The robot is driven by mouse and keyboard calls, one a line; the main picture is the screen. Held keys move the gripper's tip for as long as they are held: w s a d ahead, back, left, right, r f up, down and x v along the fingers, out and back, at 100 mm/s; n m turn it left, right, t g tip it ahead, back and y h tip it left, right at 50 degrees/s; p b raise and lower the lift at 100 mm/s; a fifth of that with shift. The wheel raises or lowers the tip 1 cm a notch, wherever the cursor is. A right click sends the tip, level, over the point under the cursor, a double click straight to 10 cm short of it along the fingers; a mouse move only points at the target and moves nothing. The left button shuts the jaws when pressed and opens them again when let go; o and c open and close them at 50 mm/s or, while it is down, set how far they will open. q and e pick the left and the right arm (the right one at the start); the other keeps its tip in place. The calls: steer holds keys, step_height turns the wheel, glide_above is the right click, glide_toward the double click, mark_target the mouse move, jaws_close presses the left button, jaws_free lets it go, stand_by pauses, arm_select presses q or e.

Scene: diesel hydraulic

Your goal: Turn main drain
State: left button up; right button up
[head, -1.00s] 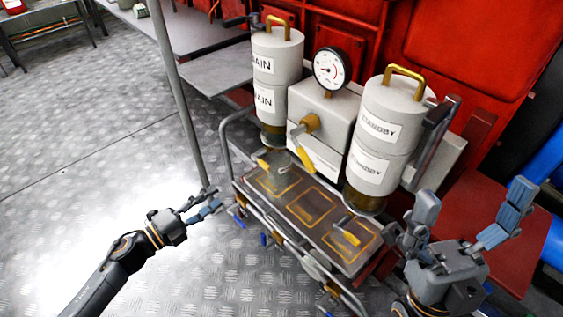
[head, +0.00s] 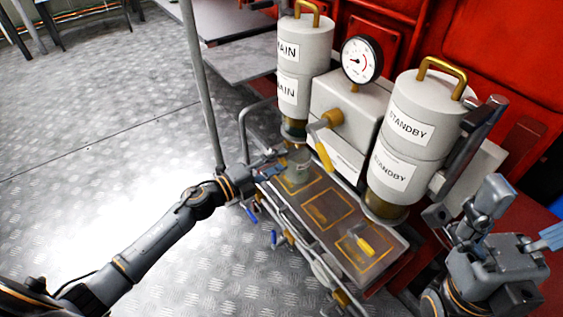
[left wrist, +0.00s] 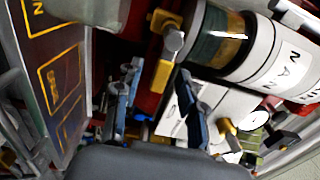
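The main filter (head: 304,52) is a white cylinder marked MAIN with a bowl at its bottom. In the left wrist view its glass bowl (left wrist: 222,45) is at the top. The main drain's yellow lever (left wrist: 160,78), with a silver pivot, shows left of the bowl. My left gripper (head: 274,163) is just below the main filter, partly blending with the parts there. In the left wrist view its two fingers (left wrist: 160,88) are apart, one on each side of the lever; contact cannot be told. My right gripper (head: 522,215) is open and empty at the right.
The standby filter (head: 418,130) and its yellow drain lever (head: 363,243) are right of the grey box (head: 342,110), which carries a yellow lever (head: 325,155) and a gauge (head: 361,60). A tray (head: 310,240) lies below. Rails and a grey post (head: 200,80) stand at left.

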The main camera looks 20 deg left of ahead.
arm_select(q)
steer(key=shift+w+d, duration=0.5)
steer(key=shift+w, duration=0.05)
jaws_close()
